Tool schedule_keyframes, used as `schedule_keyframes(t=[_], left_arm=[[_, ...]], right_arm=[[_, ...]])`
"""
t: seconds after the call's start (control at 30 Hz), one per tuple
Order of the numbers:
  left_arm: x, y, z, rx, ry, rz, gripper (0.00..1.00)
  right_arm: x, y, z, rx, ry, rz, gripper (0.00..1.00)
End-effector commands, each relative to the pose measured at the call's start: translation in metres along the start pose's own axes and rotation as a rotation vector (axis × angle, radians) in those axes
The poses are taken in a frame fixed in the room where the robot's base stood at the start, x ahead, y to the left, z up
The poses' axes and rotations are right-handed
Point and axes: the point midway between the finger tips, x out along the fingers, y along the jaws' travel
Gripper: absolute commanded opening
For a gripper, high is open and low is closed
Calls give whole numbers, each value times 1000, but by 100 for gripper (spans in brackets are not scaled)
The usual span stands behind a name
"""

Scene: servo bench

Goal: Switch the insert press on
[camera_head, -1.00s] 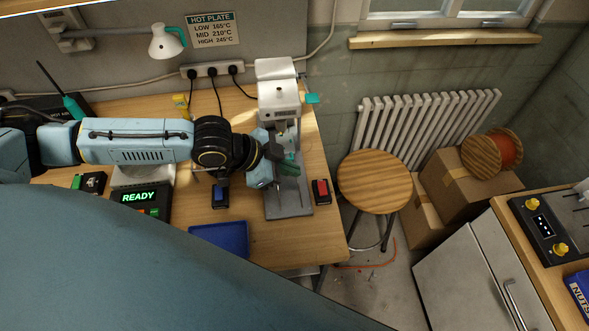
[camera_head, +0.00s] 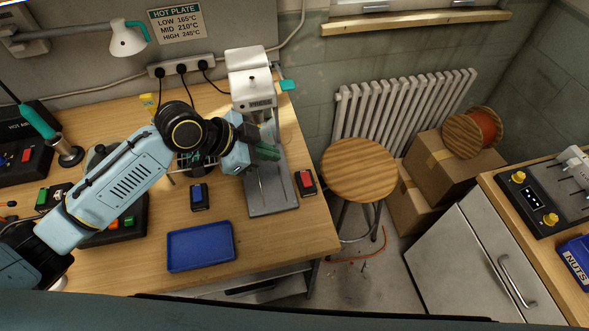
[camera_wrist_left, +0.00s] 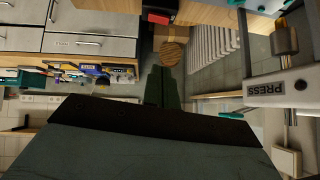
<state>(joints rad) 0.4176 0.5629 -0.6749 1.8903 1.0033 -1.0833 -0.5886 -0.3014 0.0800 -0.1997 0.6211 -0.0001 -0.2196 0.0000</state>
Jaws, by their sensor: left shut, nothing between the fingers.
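The insert press (camera_head: 252,82) stands at the right end of the wooden bench, with a white head, a teal-tipped lever (camera_head: 288,85) and a grey base plate (camera_head: 272,192). Its PRESS label (camera_wrist_left: 268,89) shows at the right of the left wrist view. A small black box with a red rocker (camera_head: 306,181) lies just right of the base; it also shows in the wrist view (camera_wrist_left: 158,18). I cannot tell the rocker's position. My left gripper (camera_head: 268,152) is shut and empty, its dark green fingers in front of the press column above the base plate. My right gripper is not in view.
A black box with a blue top (camera_head: 199,194) and a blue tray (camera_head: 201,246) lie left of the base. My left forearm partly covers a control box (camera_head: 130,222). A round stool (camera_head: 359,169) stands beyond the bench's right edge.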

Motion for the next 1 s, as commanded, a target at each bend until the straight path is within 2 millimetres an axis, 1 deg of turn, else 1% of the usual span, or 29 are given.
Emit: schedule_keyframes(t=[0.17, 0.27, 0.37, 0.5, 0.7, 0.73, 0.83, 1.0], left_arm=[[3, 0, 1, -3, 0, -1, 0], [14, 0, 1, -4, 0, 0, 0], [31, 0, 0, -6, 2, 0, 0], [61, 0, 0, -6, 1, 0, 0], [99, 0, 0, -5, 1, 0, 0], [104, 0, 1, -4, -1, 0, 0], [114, 0, 16, -6, -4, -1, 0], [125, 0, 26, -3, -2, -1, 0]], right_arm=[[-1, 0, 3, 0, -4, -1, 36], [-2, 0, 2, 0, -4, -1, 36], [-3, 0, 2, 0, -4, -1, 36], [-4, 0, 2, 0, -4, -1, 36], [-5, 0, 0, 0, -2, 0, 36], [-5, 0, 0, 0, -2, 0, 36], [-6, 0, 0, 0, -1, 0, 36], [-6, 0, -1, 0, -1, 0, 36]])
